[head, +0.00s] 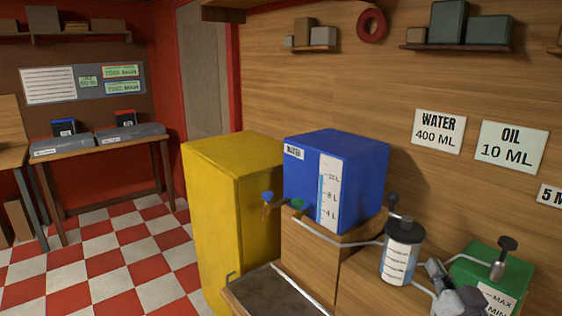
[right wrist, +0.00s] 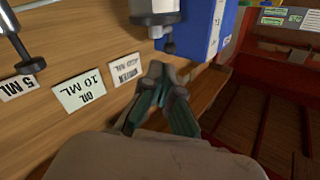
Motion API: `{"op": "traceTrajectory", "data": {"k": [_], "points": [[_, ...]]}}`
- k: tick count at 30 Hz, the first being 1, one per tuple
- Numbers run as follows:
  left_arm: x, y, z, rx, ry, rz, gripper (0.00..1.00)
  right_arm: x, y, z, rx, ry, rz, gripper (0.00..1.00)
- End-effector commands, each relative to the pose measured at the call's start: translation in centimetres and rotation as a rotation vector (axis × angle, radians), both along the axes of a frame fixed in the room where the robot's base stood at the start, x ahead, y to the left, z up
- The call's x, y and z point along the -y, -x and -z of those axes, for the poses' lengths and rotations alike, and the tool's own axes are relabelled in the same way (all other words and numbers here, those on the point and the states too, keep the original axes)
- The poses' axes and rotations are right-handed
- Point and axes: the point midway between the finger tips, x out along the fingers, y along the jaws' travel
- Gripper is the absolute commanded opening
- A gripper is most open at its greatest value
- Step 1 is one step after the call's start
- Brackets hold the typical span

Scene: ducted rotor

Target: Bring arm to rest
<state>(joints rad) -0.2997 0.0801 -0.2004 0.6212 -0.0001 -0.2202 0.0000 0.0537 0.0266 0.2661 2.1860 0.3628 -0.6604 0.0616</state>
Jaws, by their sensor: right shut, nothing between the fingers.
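My right gripper (head: 440,275) shows at the lower right of the head view, in front of the green box and just right of the clear measuring cylinder. In the right wrist view its two fingers (right wrist: 158,78) come together at the tips with nothing between them. I cannot tell from these views whether it touches the cylinder or the box. My left gripper is in neither view.
A blue water tank (head: 355,190) stands on a wooden block beside a yellow cabinet (head: 225,210). The measuring cylinder (head: 402,252) and green box (head: 480,268) are close to my right gripper. Checkered floor (head: 110,265) is open at left, before a side table (head: 105,147).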

Motion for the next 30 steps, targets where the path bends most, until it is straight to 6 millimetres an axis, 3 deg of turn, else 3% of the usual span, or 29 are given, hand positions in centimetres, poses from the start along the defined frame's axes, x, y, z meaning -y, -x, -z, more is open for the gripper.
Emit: {"op": "traceTrajectory", "data": {"k": [1, 3, 6, 9, 15, 25, 26, 30], "points": [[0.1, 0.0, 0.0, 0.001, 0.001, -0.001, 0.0, -1.7, 1.3, 3.5, -0.119, 0.046, -0.036, 0.0], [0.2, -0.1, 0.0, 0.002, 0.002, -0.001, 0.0, -3.8, 3.5, 7.9, -0.284, 0.102, -0.086, 0.0], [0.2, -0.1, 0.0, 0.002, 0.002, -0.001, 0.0, -6.3, 7.7, 13.8, -0.512, 0.18, -0.153, 0.0], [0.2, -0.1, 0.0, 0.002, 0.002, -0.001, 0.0, -8.0, 12.2, 18.1, -0.706, 0.241, -0.207, 0.0], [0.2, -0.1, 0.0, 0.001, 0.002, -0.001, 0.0, -9.7, 19.5, 22.8, -0.971, 0.32, -0.28, 0.0], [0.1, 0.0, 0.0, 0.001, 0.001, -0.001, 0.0, -10.9, 29.3, 26.1, -1.276, 0.399, -0.364, 0.0], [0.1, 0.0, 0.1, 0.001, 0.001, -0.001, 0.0, -10.9, 29.9, 26.5, -1.299, 0.404, -0.37, 0.0], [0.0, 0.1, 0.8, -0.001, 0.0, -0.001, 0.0, -11.0, 28.5, 31.2, -1.304, 0.401, -0.371, 0.0]]}}
